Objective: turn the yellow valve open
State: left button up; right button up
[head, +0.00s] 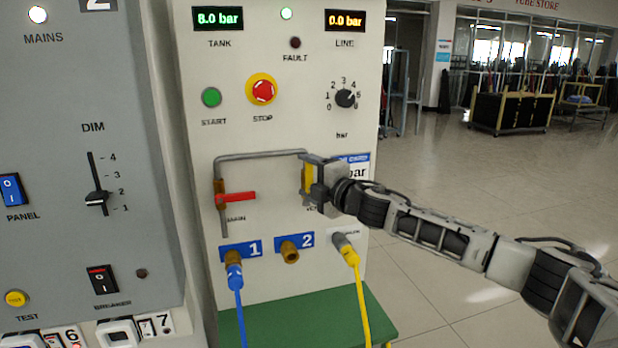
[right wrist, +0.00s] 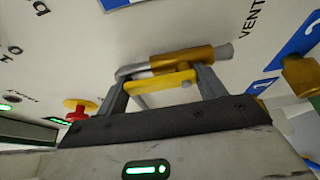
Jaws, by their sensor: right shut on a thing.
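The yellow valve handle (head: 306,180) is on the right-hand pipe of the cream panel, mostly hidden behind my right gripper (head: 315,174) in the head view. In the right wrist view the yellow handle (right wrist: 160,82) lies between the two fingers of my right gripper (right wrist: 162,86), which is shut on it. The handle looks roughly in line with the brass valve body (right wrist: 185,62) behind it. The word VENT is printed near this valve. My left gripper is not in view.
A red lever (head: 237,197) sticks out sideways on the left pipe. The TANK display (head: 218,18) reads 8.0 bar and the LINE display (head: 345,20) reads 0.0 bar. A blue hose (head: 238,305) and a yellow hose (head: 361,300) hang below. A grey panel (head: 60,150) stands left.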

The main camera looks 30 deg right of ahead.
jog(key=o, duration=1)
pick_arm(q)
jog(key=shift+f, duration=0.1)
pick_arm(e)
jog(key=shift+s, duration=0.1)
jog(key=shift+s+d+f, duration=0.1)
jog(key=shift+s+f, duration=0.05)
jog(key=shift+s, duration=0.15)
pick_arm(q)
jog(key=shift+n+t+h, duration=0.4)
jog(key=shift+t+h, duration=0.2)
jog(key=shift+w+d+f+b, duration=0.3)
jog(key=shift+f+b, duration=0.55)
jog(key=shift+b, duration=1.45)
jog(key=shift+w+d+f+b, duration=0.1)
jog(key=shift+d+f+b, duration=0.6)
jog(key=shift+b, duration=1.65)
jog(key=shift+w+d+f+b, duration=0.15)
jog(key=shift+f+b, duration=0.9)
jog(key=shift+b, duration=1.25)
pick_arm(e)
jog(key=shift+s+d+r, duration=0.1)
jog(key=shift+s+d, duration=0.3)
jog(key=shift+s, duration=2.1)
jog(key=shift+s+d+r, duration=0.1)
jog(key=shift+s+d, duration=0.25)
jog(key=shift+s, duration=2.15)
jog(key=shift+s+d, duration=0.4)
jog(key=shift+s, duration=2.1)
